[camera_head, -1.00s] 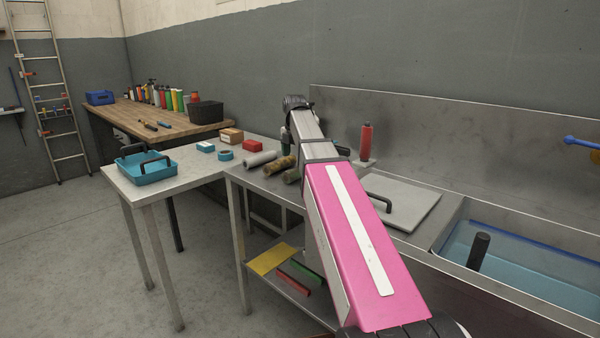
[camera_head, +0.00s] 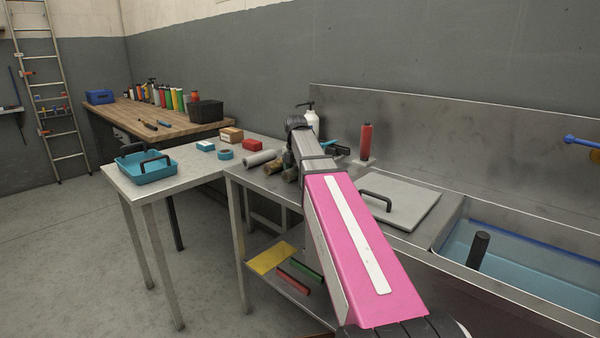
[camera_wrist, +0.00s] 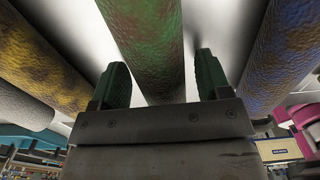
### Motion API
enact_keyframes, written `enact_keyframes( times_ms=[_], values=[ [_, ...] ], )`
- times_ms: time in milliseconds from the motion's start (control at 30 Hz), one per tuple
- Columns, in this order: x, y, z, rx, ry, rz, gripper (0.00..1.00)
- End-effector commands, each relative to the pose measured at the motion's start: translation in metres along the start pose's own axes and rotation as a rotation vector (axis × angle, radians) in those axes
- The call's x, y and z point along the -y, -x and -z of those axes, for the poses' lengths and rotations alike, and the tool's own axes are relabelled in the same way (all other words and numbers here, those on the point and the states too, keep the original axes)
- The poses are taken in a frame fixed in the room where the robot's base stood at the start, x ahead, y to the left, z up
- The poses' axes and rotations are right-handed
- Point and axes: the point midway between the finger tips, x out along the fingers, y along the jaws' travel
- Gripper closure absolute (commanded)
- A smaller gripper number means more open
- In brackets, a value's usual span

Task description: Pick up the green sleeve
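In the wrist view the green sleeve (camera_wrist: 148,45), a rough tube with brown patches, lies between and beyond the two dark green fingers of my gripper (camera_wrist: 162,80). The fingers are apart, one on each side of the sleeve, with a narrow light gap at each side. I cannot tell how far down beside it they reach. In the head view my arm hides most of the gripper and I cannot make out the green sleeve for certain.
A yellow-brown sleeve (camera_wrist: 40,60) and a grey one (camera_wrist: 22,105) lie left of the green sleeve; a blue-brown one (camera_wrist: 285,45) lies right. Behind my arm stand a white pump bottle (camera_head: 311,122) and a red cylinder (camera_head: 366,140). A sink (camera_head: 520,240) is at right.

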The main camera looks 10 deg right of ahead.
Motion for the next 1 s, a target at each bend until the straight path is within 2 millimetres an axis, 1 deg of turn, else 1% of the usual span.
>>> enact_keyframes(
  times_ms=[33, 67, 100, 133, 433, 567, 667, 767, 867, 1000],
  values=[
    [0.0, 0.0, 0.0, 0.0, 0.0, 0.0, 0.47],
    [0.0, 0.0, 0.0, 0.0, 0.0, 0.0, 0.57],
    [0.0, 0.0, 0.0, 0.0, 0.0, 0.0, 0.7],
    [0.0, 0.0, 0.0, 0.0, 0.0, 0.0, 0.76],
    [0.0, 0.001, 0.0, 0.0, 0.0, 0.0, 0.76],
    [0.0, 0.005, 0.0, 0.0, 0.0, 0.0, 0.76],
    [0.0, 0.012, 0.0, 0.001, 0.0, -0.001, 0.76],
    [-0.001, 0.024, 0.0, 0.001, 0.0, -0.001, 0.76],
    [-0.001, 0.042, -0.001, 0.001, 0.0, -0.002, 0.76],
    [-0.002, 0.06, 0.034, 0.001, 0.004, -0.002, 0.76]
  ],
)
